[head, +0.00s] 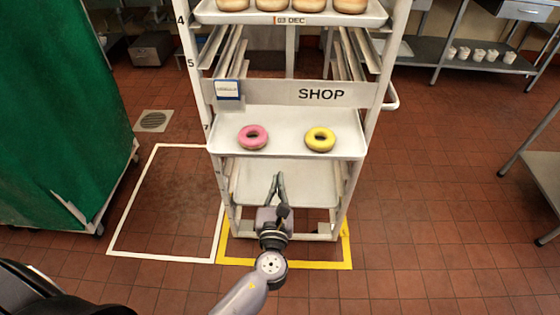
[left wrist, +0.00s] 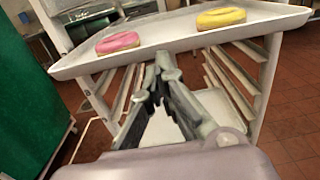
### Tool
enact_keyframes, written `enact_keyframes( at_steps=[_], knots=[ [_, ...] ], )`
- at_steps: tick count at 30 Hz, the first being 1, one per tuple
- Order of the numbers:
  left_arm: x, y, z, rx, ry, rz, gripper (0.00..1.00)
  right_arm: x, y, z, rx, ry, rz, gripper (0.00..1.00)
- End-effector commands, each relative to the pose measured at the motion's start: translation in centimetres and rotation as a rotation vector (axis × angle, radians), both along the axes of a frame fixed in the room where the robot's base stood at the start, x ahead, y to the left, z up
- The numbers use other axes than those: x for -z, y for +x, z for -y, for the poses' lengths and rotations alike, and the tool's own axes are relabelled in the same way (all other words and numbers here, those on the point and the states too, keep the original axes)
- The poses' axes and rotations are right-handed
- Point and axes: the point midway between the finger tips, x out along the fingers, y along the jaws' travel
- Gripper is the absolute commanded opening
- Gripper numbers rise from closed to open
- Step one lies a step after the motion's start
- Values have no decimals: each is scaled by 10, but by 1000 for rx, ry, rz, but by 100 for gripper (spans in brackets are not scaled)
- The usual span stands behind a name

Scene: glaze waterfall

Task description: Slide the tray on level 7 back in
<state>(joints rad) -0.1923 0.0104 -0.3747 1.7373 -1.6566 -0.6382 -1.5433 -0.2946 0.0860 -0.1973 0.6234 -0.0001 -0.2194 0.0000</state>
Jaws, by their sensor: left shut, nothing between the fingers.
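The level 7 tray (head: 285,143) is a pale metal tray in the rack, sticking out at the front below the SHOP sign. It carries a pink ring donut (head: 253,137) and a yellow ring donut (head: 320,139). In the left wrist view the tray's front edge (left wrist: 175,47) runs across the top, with the pink donut (left wrist: 117,42) and the yellow donut (left wrist: 221,18) on it. My left gripper (head: 278,180) is shut and empty, in front of and just below the tray's front edge. I cannot tell whether it touches the edge. My right gripper does not show.
The rack (head: 372,100) stands in a yellow floor outline (head: 345,262). Another tray (head: 285,183) sits lower, and a tray of donuts (head: 290,18) is on top. A green-covered rack (head: 55,110) stands left, a steel table (head: 455,58) back right. Floor at right is free.

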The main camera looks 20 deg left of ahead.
Motion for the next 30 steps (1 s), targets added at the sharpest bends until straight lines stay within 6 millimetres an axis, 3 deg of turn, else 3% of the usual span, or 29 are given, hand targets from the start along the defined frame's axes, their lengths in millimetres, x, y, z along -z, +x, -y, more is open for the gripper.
enact_keyframes(
  at_steps=[3,10,15,26,30],
  knots=[
    [-2,26,-7,-1,-1,1,0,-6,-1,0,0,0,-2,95],
    [0,59,-16,0,-2,0,0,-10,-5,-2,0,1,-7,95],
    [0,68,-19,0,-3,-1,0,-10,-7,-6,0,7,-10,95],
    [1,70,-19,0,-3,-1,0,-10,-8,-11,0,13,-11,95],
    [1,85,-23,0,-2,1,0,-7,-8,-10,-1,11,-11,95]
  ],
)
